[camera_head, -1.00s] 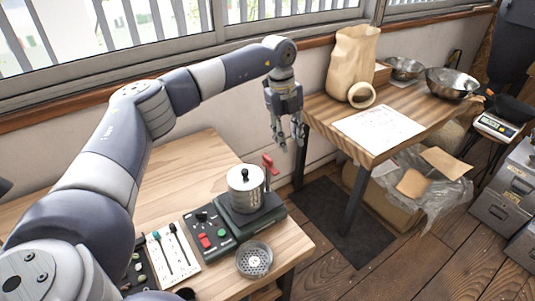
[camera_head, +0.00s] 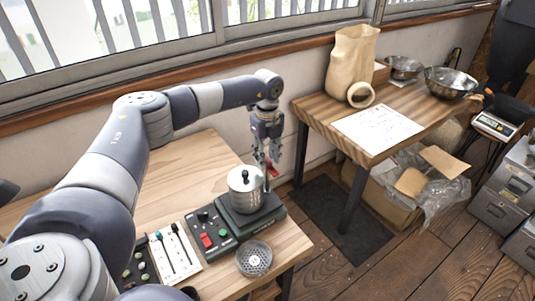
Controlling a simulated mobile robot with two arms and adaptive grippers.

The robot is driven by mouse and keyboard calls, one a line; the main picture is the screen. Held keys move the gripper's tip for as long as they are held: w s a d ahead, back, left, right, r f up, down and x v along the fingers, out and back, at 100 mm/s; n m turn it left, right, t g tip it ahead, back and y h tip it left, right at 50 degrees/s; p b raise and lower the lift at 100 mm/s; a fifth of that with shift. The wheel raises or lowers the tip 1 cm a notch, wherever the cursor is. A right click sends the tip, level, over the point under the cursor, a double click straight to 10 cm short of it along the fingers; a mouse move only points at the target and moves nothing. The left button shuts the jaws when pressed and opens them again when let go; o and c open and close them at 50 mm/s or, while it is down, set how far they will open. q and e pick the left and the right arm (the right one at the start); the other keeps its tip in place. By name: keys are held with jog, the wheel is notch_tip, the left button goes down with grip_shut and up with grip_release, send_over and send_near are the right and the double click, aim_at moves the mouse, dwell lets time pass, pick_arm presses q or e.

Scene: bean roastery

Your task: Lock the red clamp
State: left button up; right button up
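The red clamp (camera_head: 271,170) stands at the back right of the dark roaster base (camera_head: 257,220), beside a steel canister (camera_head: 245,189) with a black knob. Only a small red part of it shows, because my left gripper covers most of it. My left gripper (camera_head: 267,165) points down at the clamp, its two fingers apart. I cannot tell whether the fingers touch the clamp. My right gripper is not in view.
A control panel (camera_head: 211,234) with red and green buttons and a slider panel (camera_head: 174,252) lie left of the base. A round perforated dish (camera_head: 253,259) sits in front. A second table (camera_head: 315,108) with a paper bag (camera_head: 351,58) stands to the right.

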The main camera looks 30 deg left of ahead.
pick_arm(q)
jog(key=shift+f, duration=0.1)
grip_shut()
